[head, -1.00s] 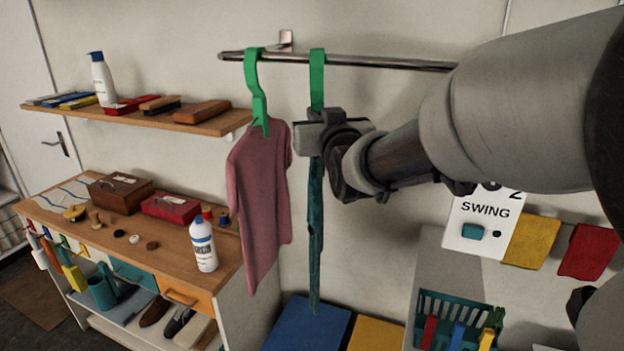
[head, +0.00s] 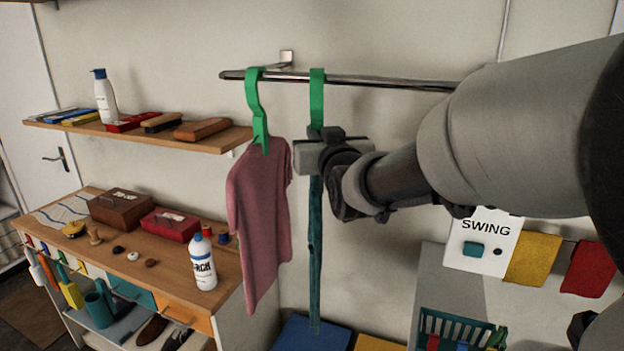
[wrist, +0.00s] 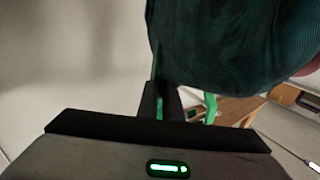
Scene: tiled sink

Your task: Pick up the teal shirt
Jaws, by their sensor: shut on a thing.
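The teal shirt (head: 315,255) hangs edge-on as a narrow strip from a green hanger (head: 317,95) hooked over a metal rail (head: 380,82). My gripper (head: 318,135) is at the lower part of that hanger, just above the shirt. In the wrist view my gripper (wrist: 165,98) is shut on the green hanger (wrist: 157,66), with the teal shirt (wrist: 230,45) beyond the fingers. My gripper hides the shirt's top in the head view.
A pink shirt (head: 262,220) hangs on another green hanger (head: 256,105) close to the left. A wall shelf (head: 150,135) and a workbench (head: 160,250) with bottles and boxes stand farther left. A SWING sign (head: 485,245) and yellow and red cloths are at right.

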